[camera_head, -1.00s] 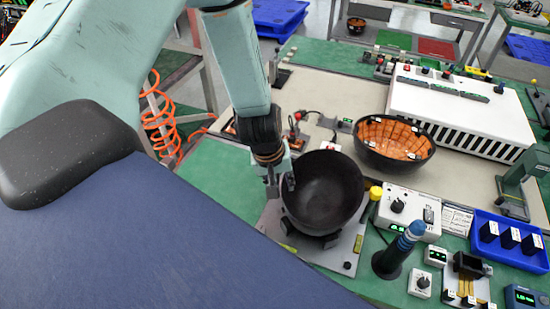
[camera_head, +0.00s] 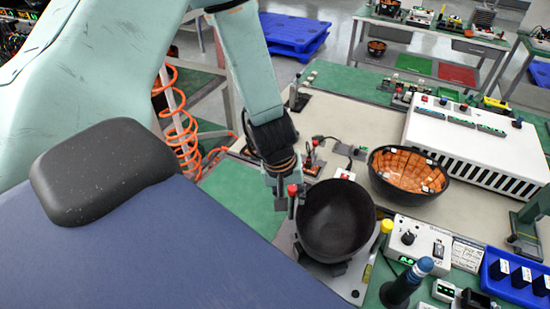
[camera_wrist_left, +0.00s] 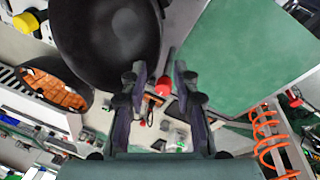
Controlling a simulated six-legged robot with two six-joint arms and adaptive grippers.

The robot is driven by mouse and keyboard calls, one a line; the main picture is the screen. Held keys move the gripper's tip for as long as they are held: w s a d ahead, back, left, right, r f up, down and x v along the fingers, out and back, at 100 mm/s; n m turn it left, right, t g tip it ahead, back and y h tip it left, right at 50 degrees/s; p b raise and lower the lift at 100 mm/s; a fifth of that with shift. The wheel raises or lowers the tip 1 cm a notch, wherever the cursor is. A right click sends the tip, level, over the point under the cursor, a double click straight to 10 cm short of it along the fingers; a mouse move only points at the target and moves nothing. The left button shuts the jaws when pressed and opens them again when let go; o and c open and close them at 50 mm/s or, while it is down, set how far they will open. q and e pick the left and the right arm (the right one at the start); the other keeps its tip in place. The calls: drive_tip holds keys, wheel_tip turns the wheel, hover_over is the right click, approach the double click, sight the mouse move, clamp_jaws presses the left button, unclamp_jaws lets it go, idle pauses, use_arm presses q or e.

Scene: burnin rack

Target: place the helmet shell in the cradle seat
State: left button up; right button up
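The black bowl-like helmet shell (camera_head: 337,222) sits open side up on the cradle seat in the head view. Dark supports show below it, on a light base plate (camera_head: 352,284). Its underside contact is mostly hidden. My left gripper (camera_head: 286,203) is just left of the shell's rim, pointing down. In the left wrist view the shell (camera_wrist_left: 105,40) fills the upper left. There my left gripper (camera_wrist_left: 160,82) has its fingers apart with nothing between them, the left finger close to the rim. My right gripper is not in view.
A second dark bowl with orange lining (camera_head: 407,174) stands behind right, before a white slotted box (camera_head: 470,143). A yellow-capped post (camera_head: 386,227), a control box (camera_head: 418,243) and a blue-topped cylinder (camera_head: 404,284) stand right of the shell. An orange coiled hose (camera_head: 181,125) hangs left.

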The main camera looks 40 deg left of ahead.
use_arm(q)
drive_tip(key=s+d+f+m, duration=0.1)
drive_tip(key=s+f+m, duration=0.1)
drive_tip(key=s, duration=0.5)
drive_tip(key=s+d+f+m+g, duration=0.1)
drive_tip(key=s+d+f+m, duration=0.1)
drive_tip(key=s, duration=0.6)
drive_tip(key=s+d+f+m+g, duration=0.1)
drive_tip(key=s+f+m, duration=0.2)
drive_tip(key=s+f, duration=0.3)
drive_tip(key=shift+s+d+y, duration=0.3)
drive_tip(key=shift+s+d, duration=0.05)
drive_tip(key=shift+s, duration=0.35)
drive_tip(key=shift+f, duration=0.1)
drive_tip(key=shift+s, duration=0.15)
